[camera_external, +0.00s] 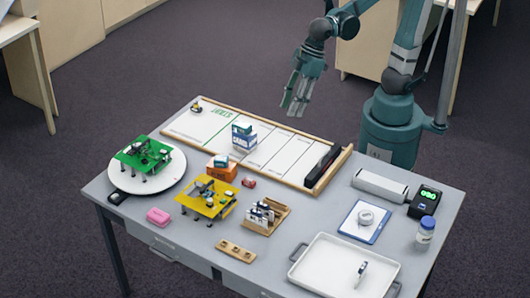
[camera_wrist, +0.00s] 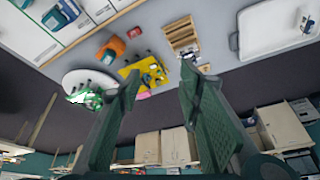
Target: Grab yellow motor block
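A yellow block on short legs (camera_external: 210,205), with grey and dark parts on top, stands on the grey table left of centre. It also shows in the wrist view (camera_wrist: 132,74), between my fingers in the picture and well beyond them, partly behind the left finger. My gripper (camera_external: 296,108) hangs above the far side of the table, over the white board and apart from everything. In the wrist view my gripper (camera_wrist: 160,74) has its two fingers spread wide with nothing between them.
A similar green block (camera_external: 143,155) stands on a round white plate (camera_external: 120,180). Orange (camera_external: 222,172) and blue-white boxes, a pink item (camera_external: 158,216) and a wooden card holder (camera_external: 278,217) surround the yellow block. A white tray (camera_external: 315,275) stands at front right.

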